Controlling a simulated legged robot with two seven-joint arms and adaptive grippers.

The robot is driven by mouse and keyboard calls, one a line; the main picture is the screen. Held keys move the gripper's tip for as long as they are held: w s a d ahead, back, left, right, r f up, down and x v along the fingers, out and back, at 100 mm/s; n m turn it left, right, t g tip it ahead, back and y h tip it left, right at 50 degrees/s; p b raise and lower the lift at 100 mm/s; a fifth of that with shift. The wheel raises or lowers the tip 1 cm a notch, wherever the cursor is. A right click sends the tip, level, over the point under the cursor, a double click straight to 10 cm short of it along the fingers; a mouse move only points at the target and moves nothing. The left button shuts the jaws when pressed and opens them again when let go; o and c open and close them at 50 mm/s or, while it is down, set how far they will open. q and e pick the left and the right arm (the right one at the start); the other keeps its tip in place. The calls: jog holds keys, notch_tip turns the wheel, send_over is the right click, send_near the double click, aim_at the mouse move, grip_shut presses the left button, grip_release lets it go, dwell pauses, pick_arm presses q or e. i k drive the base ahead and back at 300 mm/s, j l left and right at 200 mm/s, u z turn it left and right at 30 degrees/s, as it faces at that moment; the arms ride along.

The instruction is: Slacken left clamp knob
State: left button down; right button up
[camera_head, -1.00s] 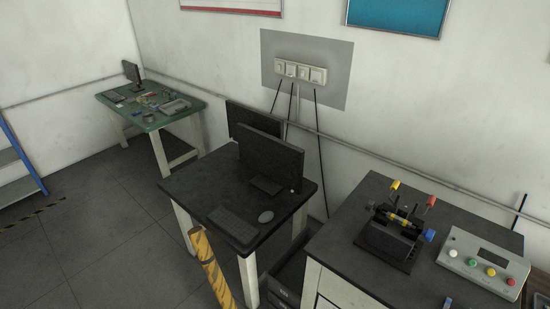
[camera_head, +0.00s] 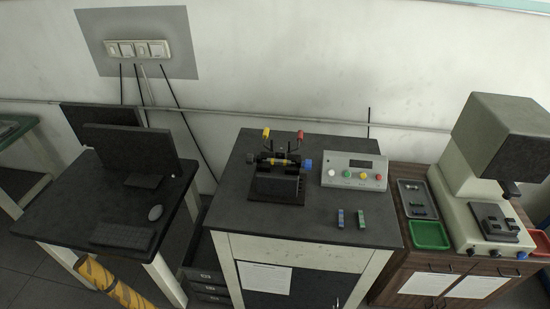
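The tensile frame (camera_head: 277,186) is a small black device on the dark-topped cabinet in the middle of the view. Two upright levers rise from its back, one with a yellow tip (camera_head: 266,133) and one with a red tip (camera_head: 300,135). A blue knob (camera_head: 308,164) sits on its right end. A dark, roundish part (camera_head: 252,158) sits on its left end; whether it is the left clamp knob is too small to tell. A yellow piece lies across the top, between the two ends. Neither of my grippers shows.
A control box (camera_head: 354,173) with coloured buttons stands right of the device. Two small blue and green pieces lie on the cabinet top (camera_head: 300,226) near its front. A computer desk (camera_head: 60,215) stands left; a large machine (camera_head: 490,160) and green tray (camera_head: 430,235) are right.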

aim_at(250, 159)
jog(key=i+j+z, duration=0.3)
jog(key=j, duration=0.3)
jog(key=j+z, duration=0.25)
jog(key=j, duration=0.3)
jog(key=j+z, duration=0.3)
jog(key=j, duration=0.35)
jog(key=i, duration=0.05)
